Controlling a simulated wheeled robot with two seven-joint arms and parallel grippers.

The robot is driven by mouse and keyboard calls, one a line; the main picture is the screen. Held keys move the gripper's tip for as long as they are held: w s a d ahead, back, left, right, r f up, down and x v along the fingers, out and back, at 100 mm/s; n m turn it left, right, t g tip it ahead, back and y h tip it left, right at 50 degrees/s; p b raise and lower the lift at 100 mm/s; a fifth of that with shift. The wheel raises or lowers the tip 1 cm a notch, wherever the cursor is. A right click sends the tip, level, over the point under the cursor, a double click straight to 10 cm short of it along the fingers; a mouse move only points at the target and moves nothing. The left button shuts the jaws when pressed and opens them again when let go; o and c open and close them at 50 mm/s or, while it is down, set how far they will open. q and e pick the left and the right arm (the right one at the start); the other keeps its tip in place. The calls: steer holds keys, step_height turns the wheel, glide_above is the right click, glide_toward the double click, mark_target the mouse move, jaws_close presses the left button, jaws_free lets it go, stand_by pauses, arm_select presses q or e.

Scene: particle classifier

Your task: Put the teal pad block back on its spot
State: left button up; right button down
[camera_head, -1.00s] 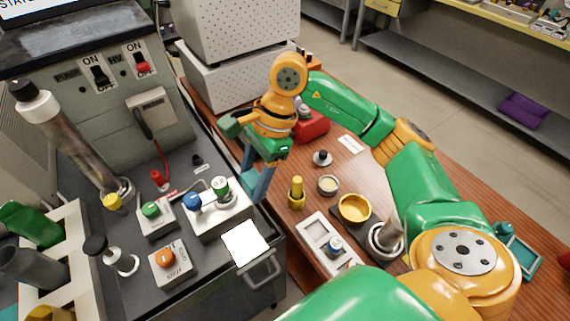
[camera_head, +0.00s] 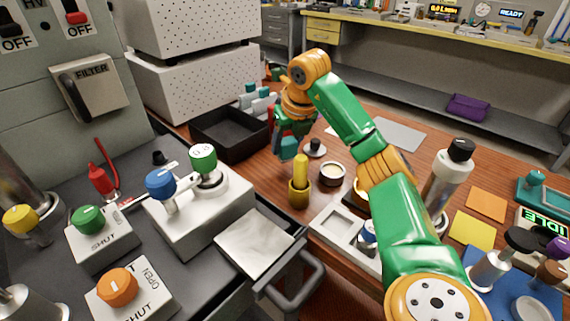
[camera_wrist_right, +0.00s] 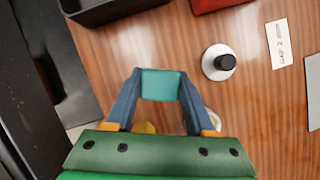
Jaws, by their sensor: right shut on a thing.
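The teal pad block (camera_wrist_right: 160,85) is small and square-faced. It sits between the blue-grey fingertips of my right gripper (camera_wrist_right: 158,88) in the right wrist view, and the gripper is shut on it. In the head view my right gripper (camera_head: 287,146) points down over the wooden bench, behind the yellow peg and to the right of the black tray. The block is hard to make out between the fingers there. My left gripper is in neither current view. I cannot tell which place on the bench is the block's spot.
A black open tray (camera_head: 228,133) stands left of the gripper. A white disc with a black knob (camera_head: 315,148), a yellow peg (camera_head: 299,183) and a small round cup (camera_head: 332,174) stand close by. A CLASS 2 label (camera_wrist_right: 282,44) lies on bare wood.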

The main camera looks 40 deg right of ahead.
mark_target(286, 157)
step_height(286, 157, down, 4)
steer(key=shift+r+b, duration=0.1)
steer(key=shift+b, duration=0.4)
arm_select(q)
steer(key=shift+w+a+f, duration=0.15)
steer(key=shift+a+f, duration=0.05)
steer(key=shift+f, duration=0.5)
arm_select(e)
steer(key=shift+a, duration=0.1)
steer(key=shift+c, duration=1.3)
jaws_free()
steer(key=shift+f, duration=0.2)
arm_select(q)
steer(key=shift+w+a, duration=0.1)
steer(key=shift+a, duration=0.1)
